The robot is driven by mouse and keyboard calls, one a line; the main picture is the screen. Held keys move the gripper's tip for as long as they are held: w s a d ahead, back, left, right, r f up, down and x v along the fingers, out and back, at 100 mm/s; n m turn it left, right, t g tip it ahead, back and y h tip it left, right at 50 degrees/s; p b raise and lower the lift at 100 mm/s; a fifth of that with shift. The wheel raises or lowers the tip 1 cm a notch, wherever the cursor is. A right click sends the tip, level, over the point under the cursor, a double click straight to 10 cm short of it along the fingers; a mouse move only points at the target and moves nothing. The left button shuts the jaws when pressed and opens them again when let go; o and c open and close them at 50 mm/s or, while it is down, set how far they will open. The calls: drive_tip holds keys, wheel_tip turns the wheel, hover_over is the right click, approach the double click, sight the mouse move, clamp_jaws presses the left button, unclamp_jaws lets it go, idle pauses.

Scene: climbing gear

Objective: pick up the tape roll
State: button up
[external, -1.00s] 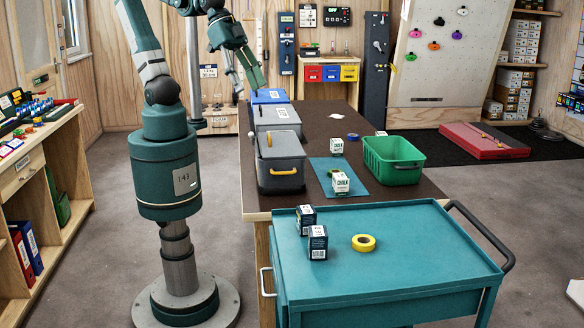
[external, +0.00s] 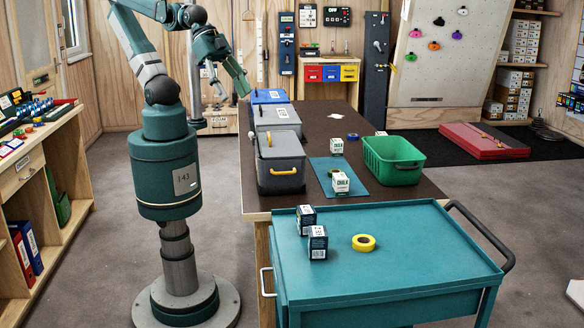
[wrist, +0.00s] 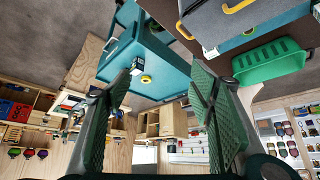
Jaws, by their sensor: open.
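A yellow tape roll (external: 364,242) lies flat on the teal cart top (external: 425,265), right of two dark boxes (external: 318,242). It also shows small in the wrist view (wrist: 146,79), in the gap between my fingers. A blue tape roll (external: 353,137) lies on the dark table beside a white chalk box (external: 337,146). My gripper (external: 230,94) is open and empty, raised near the far left end of the table, well away from the cart. In the wrist view its two green ribbed fingers (wrist: 158,117) stand wide apart.
Lidded bins (external: 281,163) line the table's left edge. A green basket (external: 393,168) stands at its right. A second chalk box (external: 340,182) sits on a teal mat (external: 352,190). The cart has a dark handle (external: 490,238); its right half is clear.

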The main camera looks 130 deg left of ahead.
drive_tip(key=shift+w+a, duration=0.1)
idle(0.3)
drive_tip(key=w+a+f+n+g+y+b, duration=0.1)
drive_tip(key=w+a+f+n+g, duration=0.1)
drive_tip(key=w+a+f+n, duration=0.4)
drive_tip(key=w+a+f+n+g+b, duration=0.1)
drive_tip(key=w+a+f+n+g, duration=0.1)
drive_tip(key=w+a, duration=0.8)
drive_tip(key=w+a+f+n+g, duration=0.1)
drive_tip(key=a+f+n, duration=0.2)
drive_tip(key=a+f, duration=0.6)
drive_tip(key=w+a+f+n+g+h+b, duration=0.1)
drive_tip(key=a+f+n+g, duration=0.1)
drive_tip(key=a+f, duration=0.7)
drive_tip(key=shift+w+a+f+n, duration=0.4)
drive_tip(key=shift+a+n, duration=0.4)
drive_tip(key=shift+a, duration=0.3)
drive_tip(key=shift+f, duration=1.3)
